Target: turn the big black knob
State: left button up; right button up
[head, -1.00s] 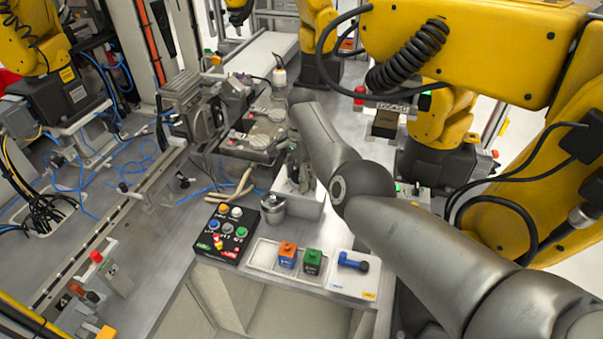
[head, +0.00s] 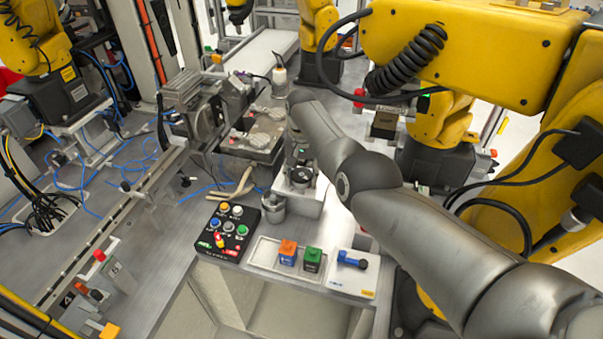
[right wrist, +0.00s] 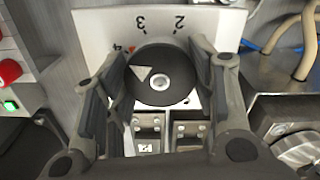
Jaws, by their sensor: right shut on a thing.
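The big black knob (right wrist: 160,78) is a round black disc with a silver centre and a pale triangular pointer, on a light plate marked 2, 3 and 4. The pointer faces up-left, towards the red mark by the 4. My right gripper (right wrist: 161,80) is shut on the knob, one finger on each side of it. In the head view, the knob (head: 300,175) shows as a small dark shape on its pale box, and my right arm hides part of the gripper there. My left gripper is not in view.
A black button box (head: 228,232) stands left of the knob, with a metal cylinder (head: 273,209) between them. A tray (head: 262,252) with orange and green blocks and a plate with a blue-handled part (head: 353,260) lie in front. Large yellow robot arms (head: 465,45) crowd the right.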

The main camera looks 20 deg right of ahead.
aim_at(301, 174)
jog(key=shift+n, duration=1)
jog(key=o, duration=1)
jog(key=shift+o, duration=0.2)
notch_tip(301, 174, up, 12)
